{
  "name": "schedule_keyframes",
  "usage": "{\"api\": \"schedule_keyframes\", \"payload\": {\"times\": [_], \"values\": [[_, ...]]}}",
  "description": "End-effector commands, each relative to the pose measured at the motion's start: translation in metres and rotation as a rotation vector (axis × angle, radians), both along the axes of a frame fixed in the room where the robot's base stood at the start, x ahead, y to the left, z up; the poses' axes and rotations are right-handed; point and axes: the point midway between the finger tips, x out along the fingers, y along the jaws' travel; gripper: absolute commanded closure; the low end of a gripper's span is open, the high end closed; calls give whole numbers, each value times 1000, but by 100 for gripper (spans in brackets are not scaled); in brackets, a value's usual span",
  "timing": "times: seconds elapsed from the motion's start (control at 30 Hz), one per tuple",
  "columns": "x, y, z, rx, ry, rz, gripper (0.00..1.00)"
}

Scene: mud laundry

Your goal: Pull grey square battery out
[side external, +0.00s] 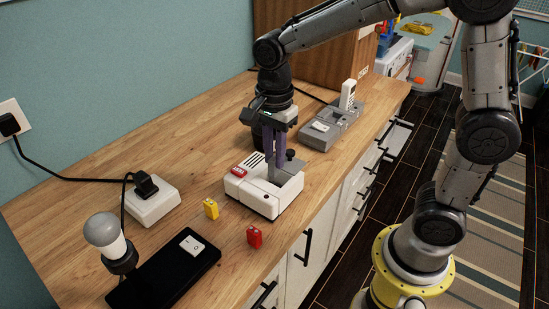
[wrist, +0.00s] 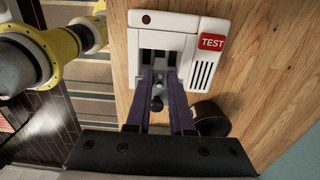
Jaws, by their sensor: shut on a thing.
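The white battery tester (side external: 262,198), with a red TEST label, stands on the wooden counter. It also shows in the wrist view (wrist: 214,25), with a dark open bay. My gripper (side external: 277,178) points straight down into the tester's bay; in the wrist view its purple fingers (wrist: 165,78) reach into the bay. The fingers are close together, shut on what looks like the grey square battery, which they and the bay mostly hide.
A small yellow battery (side external: 211,209) and a red one (side external: 254,237) lie in front of the tester. A grey charger (side external: 330,128) with a white handset stands behind. A lamp bulb (side external: 104,232), black pad (side external: 150,284) and white socket box (side external: 153,204) are at left.

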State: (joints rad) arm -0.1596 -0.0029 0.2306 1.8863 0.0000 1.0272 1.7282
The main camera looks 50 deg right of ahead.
Motion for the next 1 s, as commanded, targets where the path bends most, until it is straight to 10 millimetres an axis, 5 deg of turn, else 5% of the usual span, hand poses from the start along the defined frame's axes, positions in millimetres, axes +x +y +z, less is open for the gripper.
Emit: {"api": "schedule_keyframes", "payload": {"times": [1.0], "values": [[0,0,43,0,0,0,100]]}}
